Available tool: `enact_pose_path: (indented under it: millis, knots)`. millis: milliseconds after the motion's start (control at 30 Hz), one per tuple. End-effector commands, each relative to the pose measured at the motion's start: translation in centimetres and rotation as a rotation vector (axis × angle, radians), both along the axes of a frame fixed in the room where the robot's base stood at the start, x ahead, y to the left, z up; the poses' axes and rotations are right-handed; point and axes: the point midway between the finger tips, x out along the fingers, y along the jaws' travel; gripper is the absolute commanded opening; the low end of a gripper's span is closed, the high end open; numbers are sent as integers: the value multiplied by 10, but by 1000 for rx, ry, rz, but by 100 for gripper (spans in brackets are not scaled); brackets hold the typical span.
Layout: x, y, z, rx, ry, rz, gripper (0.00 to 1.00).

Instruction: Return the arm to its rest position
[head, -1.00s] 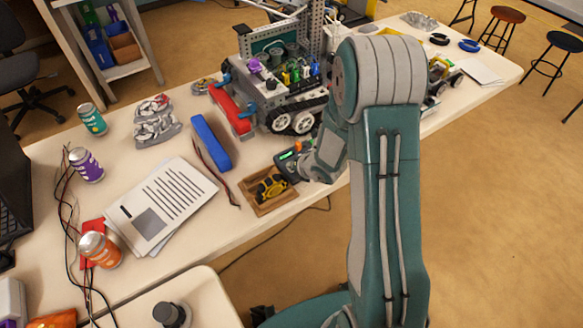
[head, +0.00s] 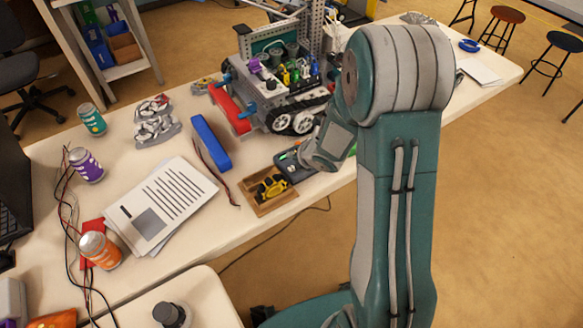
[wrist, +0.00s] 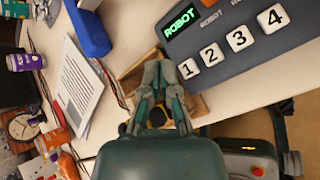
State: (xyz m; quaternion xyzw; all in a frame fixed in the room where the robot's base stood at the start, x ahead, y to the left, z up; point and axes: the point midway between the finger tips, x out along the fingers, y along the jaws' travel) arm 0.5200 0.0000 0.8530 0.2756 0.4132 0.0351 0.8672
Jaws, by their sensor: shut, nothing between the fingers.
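My arm (head: 395,190) rises on the right of the head view, bent at the top, with its forearm pointing down toward the table. My gripper (wrist: 161,72) shows in the wrist view with its fingers together and nothing between them. In the head view its fingers are hidden or too small to make out. It is over the table edge, beside a dark keypad (wrist: 240,45) with white number buttons and a green display reading ROBOT. The keypad also shows in the head view (head: 291,166), partly covered by my wrist.
A wooden tray (head: 277,205) holding a yellow and black item lies at the table's front edge. A wheeled robot (head: 285,100) stands behind my forearm. Open floor (head: 500,200) is on the right.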

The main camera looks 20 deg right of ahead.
Motion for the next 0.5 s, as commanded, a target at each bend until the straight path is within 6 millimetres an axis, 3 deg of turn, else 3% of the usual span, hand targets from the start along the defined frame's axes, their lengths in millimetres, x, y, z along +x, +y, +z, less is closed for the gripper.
enact_pose_path:
  millis: [200,500]
  knots:
    - [0,0,17,0,-1,-1,0]
    - [0,0,19,-1,0,-1,0]
